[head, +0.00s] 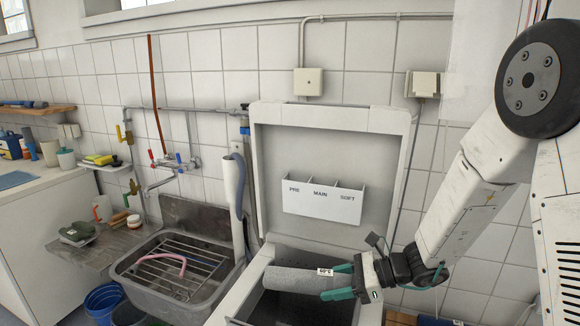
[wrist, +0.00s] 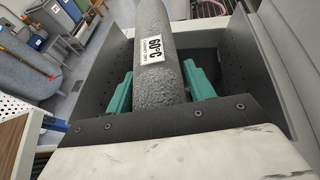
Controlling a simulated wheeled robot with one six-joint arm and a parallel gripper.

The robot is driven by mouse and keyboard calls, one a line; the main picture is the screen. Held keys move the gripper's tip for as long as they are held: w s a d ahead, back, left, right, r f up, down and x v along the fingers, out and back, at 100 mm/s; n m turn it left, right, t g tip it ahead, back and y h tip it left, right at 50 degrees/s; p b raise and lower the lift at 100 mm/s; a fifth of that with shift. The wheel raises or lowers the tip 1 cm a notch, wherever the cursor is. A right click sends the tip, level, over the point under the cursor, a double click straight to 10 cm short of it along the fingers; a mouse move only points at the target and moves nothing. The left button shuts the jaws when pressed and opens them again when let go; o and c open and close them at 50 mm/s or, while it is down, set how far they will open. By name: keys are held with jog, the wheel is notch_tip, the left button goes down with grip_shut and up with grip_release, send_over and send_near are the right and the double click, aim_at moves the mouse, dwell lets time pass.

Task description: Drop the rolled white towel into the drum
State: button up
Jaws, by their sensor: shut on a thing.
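My gripper (head: 338,282) has green fingers and is shut on a rolled towel (head: 290,280), which looks grey, not white, and carries a "60°C" tag. The roll lies about level over the open top of the washer (head: 372,312). In the wrist view the roll (wrist: 152,35) runs away from me between the green fingers of my gripper (wrist: 158,90). The dark drum (head: 290,308) shows below the roll. Its perforated side wall also shows in the wrist view (wrist: 267,80). The drum's bottom is mostly hidden.
The washer's raised lid (head: 330,150) stands upright behind, with a "PRE / MAIN / SOFT" dispenser (head: 322,200) on it. A metal sink (head: 180,265) with a rack is to the left, a grey hose (head: 234,185) between. Blue buckets (head: 104,300) stand on the floor.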

jog(key=shift+w+d+f, duration=0.1)
jog(key=shift+w+f, duration=0.05)
jog(key=shift+f, duration=0.3)
jog(key=shift+a+f, duration=0.2)
jog(key=shift+f, duration=2.4)
jog(key=o, duration=1.1)
jog(key=shift+o, duration=0.2)
jog(key=shift+d, duration=0.1)
jog(key=v, duration=0.7)
jog(key=shift+d+r, duration=0.1)
jog(key=shift+d, duration=0.25)
